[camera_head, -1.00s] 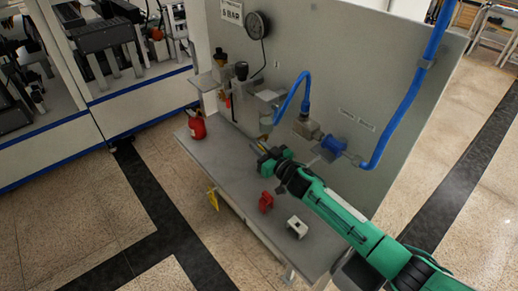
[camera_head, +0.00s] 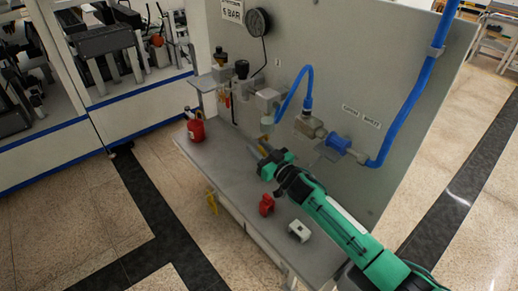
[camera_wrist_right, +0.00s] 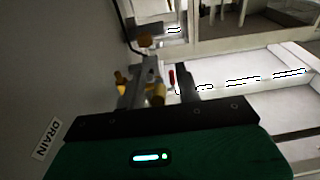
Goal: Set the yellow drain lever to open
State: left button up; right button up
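My right gripper (camera_head: 263,150) is low in front of the grey panel (camera_head: 385,70), above the bench top (camera_head: 225,165). In the right wrist view its dark fingers (camera_wrist_right: 158,92) stand apart, so it is open. A small brass-yellow part (camera_wrist_right: 158,95) appears between or beyond them; I cannot tell whether it is the drain lever or whether a finger touches it. A DRAIN label (camera_wrist_right: 45,138) is on the panel at the left of that view. In the head view the gripper hides the spot around its tips. My left gripper is not in view.
A red can (camera_head: 196,130) stands at the bench's left end. A red part (camera_head: 266,205) and a pale block (camera_head: 299,231) lie in front of my right arm. A yellow piece (camera_head: 211,203) hangs at the bench's front edge. Blue hose (camera_head: 415,95) runs down the panel.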

jog(key=shift+s+d, duration=0.1)
jog(key=shift+s+d+f, duration=0.2)
jog(key=shift+s+d, duration=0.05)
jog(key=b+v, duration=0.3)
jog(key=v, duration=0.9)
jog(key=shift+s+b, duration=0.4)
jog(key=shift+d, duration=0.15)
